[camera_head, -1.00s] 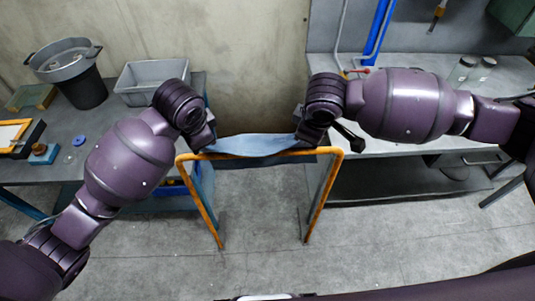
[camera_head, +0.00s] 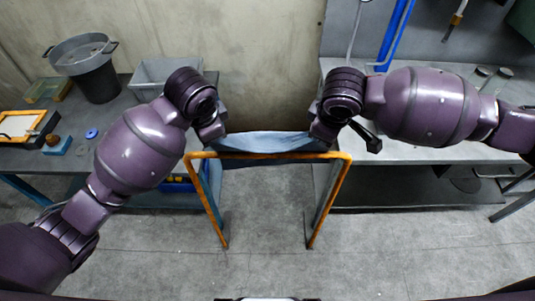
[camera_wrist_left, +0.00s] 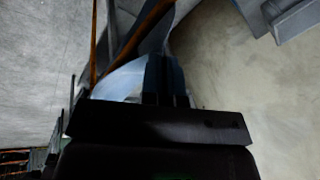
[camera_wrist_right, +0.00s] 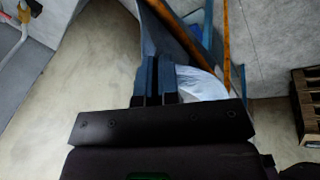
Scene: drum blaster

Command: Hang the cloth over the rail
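The light blue cloth (camera_head: 265,142) is stretched between my two grippers, just behind and along the top bar of the orange rail (camera_head: 268,156) in the head view. A strip of it shows below the bar; whether it touches the bar is unclear. My left gripper (camera_head: 219,139) is shut on the cloth's left end, and my right gripper (camera_head: 322,138) is shut on its right end. In the left wrist view the cloth (camera_wrist_left: 122,82) shows beside the closed fingers (camera_wrist_left: 164,75). In the right wrist view the cloth (camera_wrist_right: 200,84) shows beside the closed fingers (camera_wrist_right: 155,75).
A left workbench (camera_head: 115,150) holds a dark bucket (camera_head: 95,75), a grey bin (camera_head: 165,75) and small items. The concrete floor (camera_head: 270,265) in front of the rail is clear.

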